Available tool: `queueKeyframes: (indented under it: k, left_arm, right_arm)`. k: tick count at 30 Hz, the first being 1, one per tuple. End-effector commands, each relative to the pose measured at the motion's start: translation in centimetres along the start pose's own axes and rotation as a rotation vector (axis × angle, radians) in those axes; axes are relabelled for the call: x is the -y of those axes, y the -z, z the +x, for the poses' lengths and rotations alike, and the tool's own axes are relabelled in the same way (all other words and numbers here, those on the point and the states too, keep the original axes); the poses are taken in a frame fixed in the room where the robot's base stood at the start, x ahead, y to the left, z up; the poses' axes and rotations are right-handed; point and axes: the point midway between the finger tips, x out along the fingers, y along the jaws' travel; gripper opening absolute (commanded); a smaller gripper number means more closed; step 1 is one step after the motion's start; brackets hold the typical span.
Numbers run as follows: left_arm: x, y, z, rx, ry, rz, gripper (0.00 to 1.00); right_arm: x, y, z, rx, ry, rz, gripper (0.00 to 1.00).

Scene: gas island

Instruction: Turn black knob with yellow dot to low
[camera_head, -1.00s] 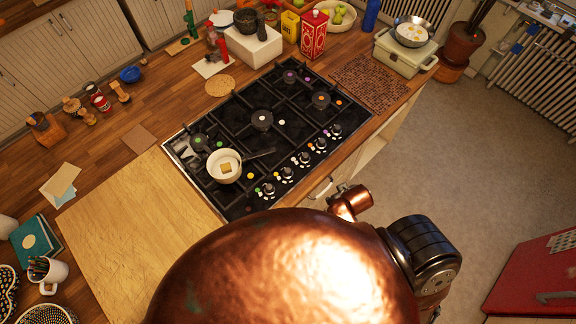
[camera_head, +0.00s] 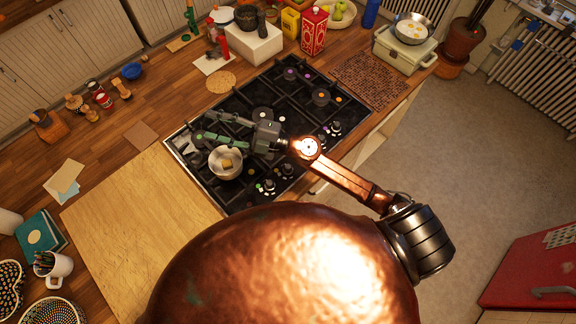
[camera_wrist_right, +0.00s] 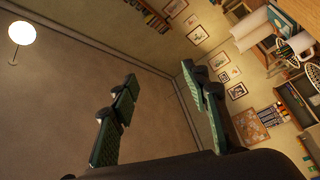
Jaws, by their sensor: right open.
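The black gas hob (camera_head: 270,120) has a row of knobs along its front edge. Two knobs at the near-left end, the nearest knob (camera_head: 267,187) and its neighbour (camera_head: 287,169), show with small coloured dots, as does a far-right knob (camera_head: 336,127). My arm hides the knobs between. The dots are too small to tell surely which is yellow. My right gripper (camera_head: 206,127) is open above the hob's left part, its green fingers pointing left, away from the knobs. The right wrist view shows its fingers (camera_wrist_right: 160,76) apart and empty. My left gripper is out of view.
A small cream pan (camera_head: 226,172) sits on the hob's near-left burner, close to my right gripper. A wooden board (camera_head: 130,225) lies left of the hob. A red tin (camera_head: 313,32) and a white block (camera_head: 253,45) stand behind. Open floor lies to the right.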

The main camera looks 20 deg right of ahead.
Motion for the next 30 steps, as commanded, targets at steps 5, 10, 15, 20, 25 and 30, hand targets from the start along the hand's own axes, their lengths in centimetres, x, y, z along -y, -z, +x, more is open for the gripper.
queueKeyframes:
  k: [5, 10, 15, 20, 25, 30]
  left_arm:
    - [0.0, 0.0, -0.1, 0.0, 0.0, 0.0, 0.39]
    - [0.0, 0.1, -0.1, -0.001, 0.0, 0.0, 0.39]
    - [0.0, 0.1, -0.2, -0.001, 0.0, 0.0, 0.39]
    - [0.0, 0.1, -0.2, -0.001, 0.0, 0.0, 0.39]
    - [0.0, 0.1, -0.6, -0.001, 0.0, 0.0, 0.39]
    - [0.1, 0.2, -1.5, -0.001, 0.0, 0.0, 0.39]
  right_arm:
    - [12.8, 0.6, -0.7, -0.161, 0.551, -0.199, 0.43]
    - [20.9, -7.3, -8.6, -0.071, 1.109, -0.329, 0.43]
    - [20.9, -15.7, -17.2, 0.163, 1.506, -0.387, 0.43]
    - [18.9, -19.5, -21.8, 0.326, 1.68, -0.398, 0.43]
    - [19.2, -20.8, -23.2, 0.371, 1.722, -0.394, 0.43]
    - [21.5, -21.8, -23.5, 0.368, 1.719, -0.392, 0.43]
